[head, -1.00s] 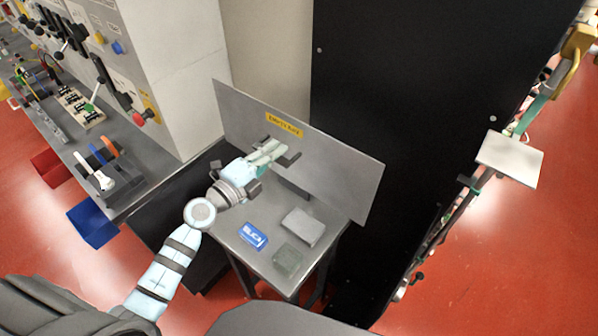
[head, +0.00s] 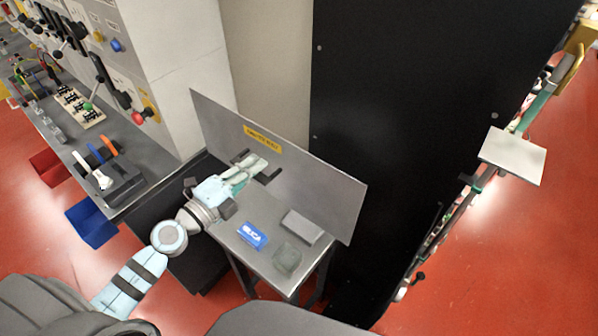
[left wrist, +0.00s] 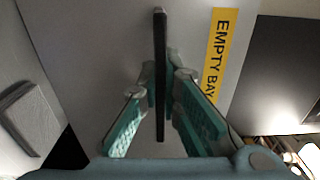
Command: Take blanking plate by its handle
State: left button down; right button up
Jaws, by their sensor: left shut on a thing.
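The blanking plate (head: 325,190) is a large grey sheet with a yellow "EMPTY BAY" label (head: 263,138). It stands tilted above the small grey table, in front of the black cabinet. Its dark bar handle (left wrist: 160,60) runs between the fingers in the left wrist view. My left gripper (head: 257,168) is shut on the handle, and its teal finger pads (left wrist: 160,100) lie on both sides of it. The label also shows in the left wrist view (left wrist: 217,60). My right gripper is not in view.
The small table (head: 262,268) carries a blue silica packet (head: 252,234), a light grey block (head: 302,227) and a darker greenish block (head: 287,257). A tall black cabinet (head: 400,120) stands behind the plate. A workbench (head: 70,130) with tools is at left.

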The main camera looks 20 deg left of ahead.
pick_arm(q)
jog(key=shift+b+v, duration=0.4)
jog(key=shift+v, duration=0.5)
jog(key=b+v, duration=0.2)
jog(key=shift+s, duration=0.3)
jog(key=shift+a, duration=0.1)
